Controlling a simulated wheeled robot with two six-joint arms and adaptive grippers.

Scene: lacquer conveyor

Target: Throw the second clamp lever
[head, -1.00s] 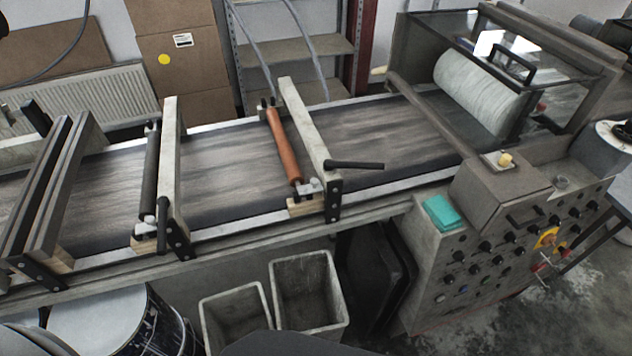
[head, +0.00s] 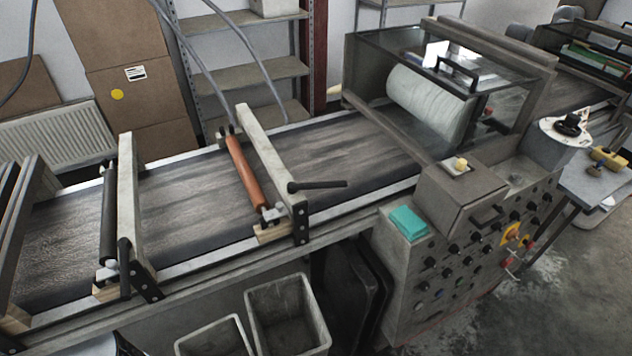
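Two clamp levers show in the head view on the conveyor's near rail. One black lever (head: 317,186) sticks out level to the right from the frame that carries the orange-brown roller (head: 246,172). The other black lever (head: 124,268) hangs down at the near end of the frame with the black roller (head: 109,215). Which of them is the second one, I cannot tell. Neither of my grippers is in view.
The dark conveyor belt (head: 190,202) runs from lower left to the glass-covered white roller (head: 432,103). A control cabinet (head: 440,262) with a teal cloth (head: 408,222) stands at its near side. Two grey bins (head: 287,318) sit on the floor in front.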

